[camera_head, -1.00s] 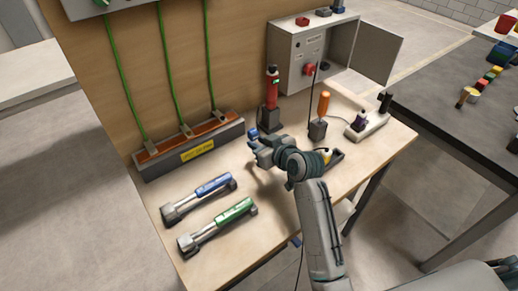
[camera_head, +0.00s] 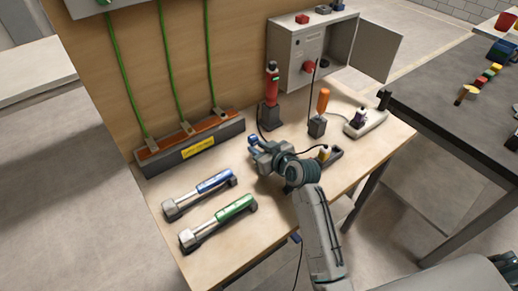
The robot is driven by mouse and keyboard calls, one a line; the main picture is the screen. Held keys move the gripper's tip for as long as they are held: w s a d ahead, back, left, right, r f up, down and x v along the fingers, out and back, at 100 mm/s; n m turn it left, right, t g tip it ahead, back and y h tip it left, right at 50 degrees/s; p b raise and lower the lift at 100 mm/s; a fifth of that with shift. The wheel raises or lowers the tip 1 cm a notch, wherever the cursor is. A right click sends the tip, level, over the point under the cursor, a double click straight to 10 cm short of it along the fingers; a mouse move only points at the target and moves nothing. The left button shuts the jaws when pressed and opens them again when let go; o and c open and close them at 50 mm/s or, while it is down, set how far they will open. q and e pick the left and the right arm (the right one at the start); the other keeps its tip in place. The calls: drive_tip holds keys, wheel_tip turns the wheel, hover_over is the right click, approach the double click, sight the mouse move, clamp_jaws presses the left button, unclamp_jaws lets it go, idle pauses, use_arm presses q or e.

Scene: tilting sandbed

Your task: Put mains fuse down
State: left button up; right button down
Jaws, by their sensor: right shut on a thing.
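My right gripper (camera_head: 256,148) is shut on a small blue piece (camera_head: 253,140), probably the mains fuse, over the middle of the wooden bench. The fingers partly hide this piece. I cannot tell whether it touches the bench top. The gripper is in front of the red tool in its dark stand (camera_head: 271,95) and right of the busbar trough with the yellow label (camera_head: 190,148). The grey switch cabinet (camera_head: 290,60) stands at the back with its door open and a red knob on its front. My left gripper is not in view.
Blue (camera_head: 200,194) and green (camera_head: 219,222) torque wrenches lie at the front left. An orange-handled screwdriver in a holder (camera_head: 319,112) and a white power strip (camera_head: 367,122) stand at the right. Bare bench lies between wrenches and gripper.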

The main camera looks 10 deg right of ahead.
drive_tip(key=c, duration=1.2)
unclamp_jaws()
drive_tip(key=shift+s+a+f, duration=0.1)
drive_tip(key=shift+s+f, duration=0.15)
drive_tip(key=shift+f, duration=0.55)
drive_tip(key=shift+r, duration=0.55)
drive_tip(key=v, duration=0.8)
drive_tip(key=r+b+v, duration=0.1)
drive_tip(key=v, duration=0.2)
drive_tip(key=shift+s+d+r, duration=0.1)
drive_tip(key=shift+s+d, duration=0.05)
drive_tip(key=shift+d, duration=0.1)
